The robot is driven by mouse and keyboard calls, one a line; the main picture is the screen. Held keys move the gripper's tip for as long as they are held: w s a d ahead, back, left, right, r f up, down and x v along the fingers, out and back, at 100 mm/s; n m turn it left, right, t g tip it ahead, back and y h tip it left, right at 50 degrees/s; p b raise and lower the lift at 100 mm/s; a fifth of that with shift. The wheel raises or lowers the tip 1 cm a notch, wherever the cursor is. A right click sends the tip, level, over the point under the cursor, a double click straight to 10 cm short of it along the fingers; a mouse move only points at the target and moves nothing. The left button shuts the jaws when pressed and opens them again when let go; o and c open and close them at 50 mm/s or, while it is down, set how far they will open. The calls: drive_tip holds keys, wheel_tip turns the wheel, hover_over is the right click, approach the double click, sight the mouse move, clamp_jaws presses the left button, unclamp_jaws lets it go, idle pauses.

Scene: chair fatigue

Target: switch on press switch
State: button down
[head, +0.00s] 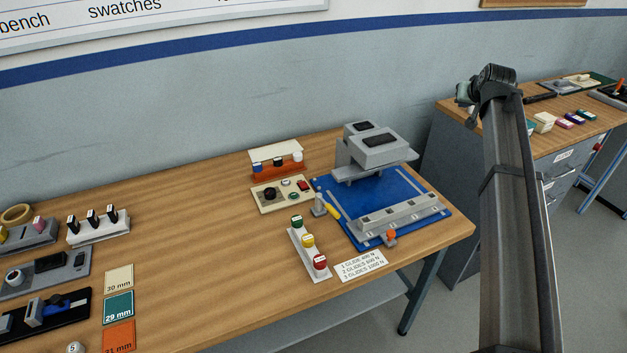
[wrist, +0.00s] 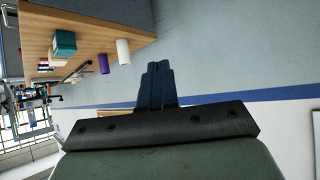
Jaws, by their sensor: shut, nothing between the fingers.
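The grey press (head: 372,150) stands on a blue base (head: 412,187) near the right end of the wooden bench in the head view. A beige control panel (head: 265,208) lies to its left, with a black knob (head: 270,193), a small green button and a red switch (head: 303,185). I cannot tell which way the red switch is set. My gripper (wrist: 157,78) is shut and empty in the wrist view, pointing at the bare wall. My arm rises at the right of the head view, and the gripper is far from the panel. The panel is not in the wrist view.
A strip with green, yellow and red knobs (head: 308,241) and a load card (head: 361,266) lie in front of the panel. An orange rack (head: 278,170) stands behind it. A second bench (head: 545,140) is at the right. The middle of the main bench (head: 190,230) is clear.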

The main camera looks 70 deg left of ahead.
drive_tip(key=s+a+f, duration=0.1)
drive_tip(key=s+a, duration=0.2)
drive_tip(key=s, duration=0.2)
drive_tip(key=s+a+f+n+g, duration=0.1)
drive_tip(key=s+a+f, duration=0.1)
drive_tip(key=s, duration=0.3)
drive_tip(key=s+a+f+n+g, duration=0.1)
drive_tip(key=s+a, duration=0.3)
drive_tip(key=s, duration=0.1)
drive_tip(key=shift+a+f, duration=0.15)
drive_tip(key=shift+f, duration=0.05)
drive_tip(key=s+a+f+n+g+h, duration=0.1)
drive_tip(key=s+a+f, duration=0.15)
drive_tip(key=s, duration=0.45)
drive_tip(key=s+a+f+n+g, duration=0.1)
drive_tip(key=s+a, duration=0.2)
drive_tip(key=s, duration=0.4)
drive_tip(key=n+g+h, duration=0.2)
drive_tip(key=n+h, duration=0.1)
drive_tip(key=h, duration=0.2)
hover_over(305, 186)
drive_tip(key=d, duration=0.2)
drive_tip(key=d+x, duration=0.1)
drive_tip(key=x, duration=0.5)
drive_tip(key=shift+d, duration=0.4)
drive_tip(key=shift+f, duration=0.2)
drive_tip(key=x, duration=1.2)
drive_tip(key=shift+w+d, duration=0.15)
drive_tip(key=shift+d, duration=0.2)
drive_tip(key=shift+x, duration=0.8)
